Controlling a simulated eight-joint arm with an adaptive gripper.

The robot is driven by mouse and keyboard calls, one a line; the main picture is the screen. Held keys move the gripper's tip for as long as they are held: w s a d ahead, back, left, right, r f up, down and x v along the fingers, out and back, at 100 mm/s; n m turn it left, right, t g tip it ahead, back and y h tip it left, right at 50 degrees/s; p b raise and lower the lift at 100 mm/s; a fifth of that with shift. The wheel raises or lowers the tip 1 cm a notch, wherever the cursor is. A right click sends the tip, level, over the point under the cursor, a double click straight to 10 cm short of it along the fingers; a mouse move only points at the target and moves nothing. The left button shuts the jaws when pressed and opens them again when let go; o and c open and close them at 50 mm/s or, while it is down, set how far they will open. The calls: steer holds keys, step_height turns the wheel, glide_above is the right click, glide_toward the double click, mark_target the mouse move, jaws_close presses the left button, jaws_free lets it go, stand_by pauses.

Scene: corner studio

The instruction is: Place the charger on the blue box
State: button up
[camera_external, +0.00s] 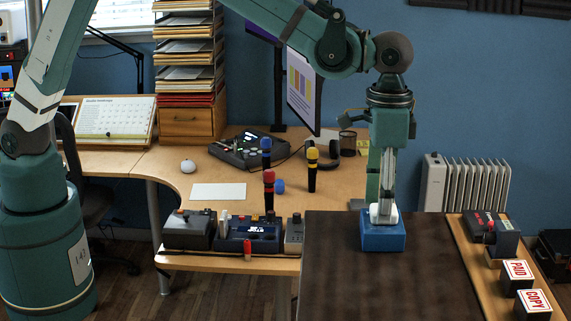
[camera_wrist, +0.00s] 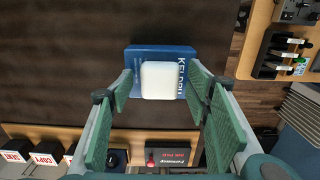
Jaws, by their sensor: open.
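The white charger (camera_external: 383,216) rests on top of the blue box (camera_external: 383,238), which stands on the dark brown tabletop. In the wrist view the charger (camera_wrist: 162,80) shows as a white rounded block over the middle of the blue box (camera_wrist: 160,50). My gripper (camera_external: 381,200) points down at the charger from above. In the wrist view my open gripper (camera_wrist: 160,98) has one finger on each side of the charger.
The dark tabletop (camera_external: 336,270) is clear left of the box. Microphones (camera_external: 312,170) and audio devices (camera_external: 250,232) stand on the left desk.

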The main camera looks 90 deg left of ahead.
step_height(320, 180, up, 12)
steer(key=shift+f, duration=0.15)
stand_by(0.4)
steer(key=shift+s, duration=0.1)
stand_by(0.7)
steer(key=s+a+r+t, duration=0.1)
steer(key=s+a+r, duration=0.2)
steer(key=s, duration=0.4)
steer(key=s+a+r+t, duration=0.1)
steer(key=s+a+r, duration=0.2)
steer(key=s, duration=0.5)
steer(key=s+a+r+t, duration=0.1)
steer(key=s+a+r, duration=0.25)
steer(key=s, duration=0.35)
steer(key=s+a+f+t, duration=0.2)
steer(key=s+a+f, duration=0.1)
steer(key=s, duration=0.8)
steer(key=s+a+f+t, duration=0.2)
steer(key=s+f, duration=0.4)
steer(key=s, duration=0.6)
steer(key=shift+a, duration=0.45)
